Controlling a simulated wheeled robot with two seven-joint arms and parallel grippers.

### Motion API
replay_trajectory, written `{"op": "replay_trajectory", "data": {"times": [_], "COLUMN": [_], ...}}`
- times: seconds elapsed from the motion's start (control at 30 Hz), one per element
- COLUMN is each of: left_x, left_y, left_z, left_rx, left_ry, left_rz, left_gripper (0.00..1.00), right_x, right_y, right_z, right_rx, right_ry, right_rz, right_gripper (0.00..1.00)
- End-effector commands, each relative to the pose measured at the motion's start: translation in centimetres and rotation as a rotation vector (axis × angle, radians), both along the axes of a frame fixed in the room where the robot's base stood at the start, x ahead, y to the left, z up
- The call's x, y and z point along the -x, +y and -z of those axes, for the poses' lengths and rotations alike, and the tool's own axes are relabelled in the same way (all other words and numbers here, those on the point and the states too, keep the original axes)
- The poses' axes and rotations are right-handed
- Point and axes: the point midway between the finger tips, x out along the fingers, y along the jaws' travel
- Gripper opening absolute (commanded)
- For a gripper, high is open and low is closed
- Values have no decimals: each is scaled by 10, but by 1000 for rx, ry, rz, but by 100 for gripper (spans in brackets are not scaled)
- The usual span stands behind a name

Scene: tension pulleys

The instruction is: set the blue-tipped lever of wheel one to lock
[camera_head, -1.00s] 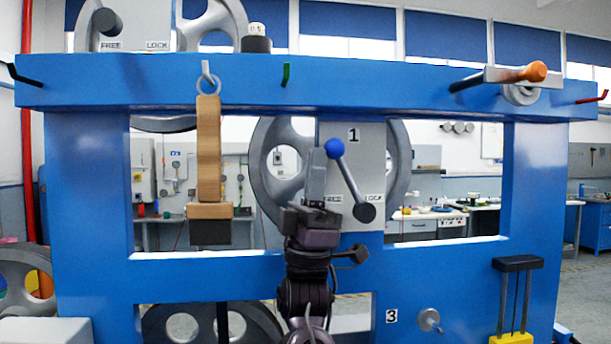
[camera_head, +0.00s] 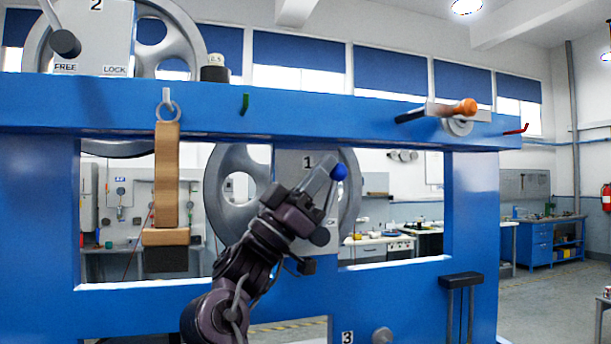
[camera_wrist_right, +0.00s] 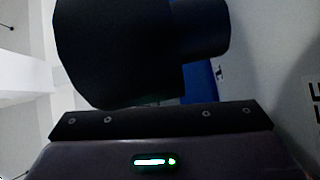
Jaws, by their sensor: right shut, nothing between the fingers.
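The blue-tipped lever (camera_head: 338,172) of wheel one (camera_head: 222,197) stands on the grey plate (camera_head: 289,161) marked 1. It leans up and slightly right from its dark pivot, on the side of the partly hidden LOCK label (camera_head: 332,222). The FREE label is hidden behind my arm. My right gripper (camera_head: 321,174) is shut and empty, with its fingers just left of the blue tip; I cannot tell whether they touch. My left gripper is out of view.
A blue frame (camera_head: 300,112) surrounds the wheel. A wooden block (camera_head: 166,180) hangs from a hook on the left. An orange-handled crank (camera_head: 462,108) sits on the beam at right. Wheel two's plate (camera_head: 106,30) is at top left. The opening right of the wheel is free.

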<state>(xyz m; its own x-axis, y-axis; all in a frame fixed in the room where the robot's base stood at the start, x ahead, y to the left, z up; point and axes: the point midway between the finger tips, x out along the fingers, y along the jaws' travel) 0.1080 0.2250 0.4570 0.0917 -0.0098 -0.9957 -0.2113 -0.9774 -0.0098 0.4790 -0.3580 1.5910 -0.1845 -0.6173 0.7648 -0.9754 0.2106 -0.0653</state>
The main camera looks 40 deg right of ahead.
Motion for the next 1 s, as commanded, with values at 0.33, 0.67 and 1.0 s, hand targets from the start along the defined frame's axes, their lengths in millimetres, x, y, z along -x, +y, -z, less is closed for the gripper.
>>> {"op": "replay_trajectory", "data": {"times": [0.33,0.67,1.0], "left_x": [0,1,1], "left_y": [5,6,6], "left_z": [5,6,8], "left_rx": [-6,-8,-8], "left_ry": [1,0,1], "left_rz": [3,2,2], "left_gripper": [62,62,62], "right_x": [5,6,5], "right_y": [-13,-15,-13], "right_z": [1,1,4], "right_rx": [1,2,2], "right_ry": [0,0,1], "right_rz": [0,-1,-1], "right_gripper": [0,0,0]}}
